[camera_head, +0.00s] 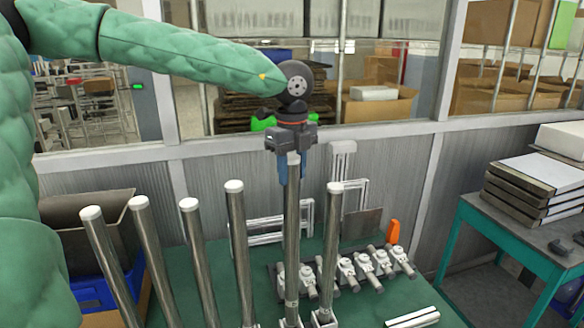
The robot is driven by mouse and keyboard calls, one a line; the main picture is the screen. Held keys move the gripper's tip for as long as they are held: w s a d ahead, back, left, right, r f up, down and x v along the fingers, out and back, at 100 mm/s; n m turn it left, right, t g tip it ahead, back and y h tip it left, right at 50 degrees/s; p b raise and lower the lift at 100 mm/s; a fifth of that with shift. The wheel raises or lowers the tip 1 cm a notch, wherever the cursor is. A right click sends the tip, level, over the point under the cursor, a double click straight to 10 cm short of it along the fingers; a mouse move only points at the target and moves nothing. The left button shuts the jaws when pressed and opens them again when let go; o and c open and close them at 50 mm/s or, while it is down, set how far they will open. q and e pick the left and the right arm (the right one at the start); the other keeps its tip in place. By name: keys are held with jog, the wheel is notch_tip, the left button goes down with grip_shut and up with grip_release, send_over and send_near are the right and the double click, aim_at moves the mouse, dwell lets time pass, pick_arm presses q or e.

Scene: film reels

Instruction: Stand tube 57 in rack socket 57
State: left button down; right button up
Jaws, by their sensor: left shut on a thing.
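My left gripper (292,170) is shut on the upper end of a white-capped metal tube (292,225). The tube hangs nearly upright, and its foot is at a metal socket fitting (290,323) near the bottom edge. I cannot tell whether the foot is inside the socket or just in front of it. Another tube (329,240) stands close to its right, its foot at a neighbouring fitting (325,319). No tube or socket number is legible, so I cannot confirm which is 57. My right gripper is not in view.
Several more tubes (199,255) lean or stand to the left on the green table (400,295). A row of metal fittings (347,272) lies behind the held tube. An orange object (393,232) stands beyond them. A blue bin (92,292) is at left.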

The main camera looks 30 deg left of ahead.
aim_at(292, 197)
pick_arm(q)
jog(key=shift+f, duration=2.7)
jog(key=shift+f, duration=0.1)
jog(key=shift+b, duration=0.6)
jog(key=shift+b, duration=1.2)
jog(key=shift+f+b, duration=0.65)
jog(key=shift+b, duration=0.25)
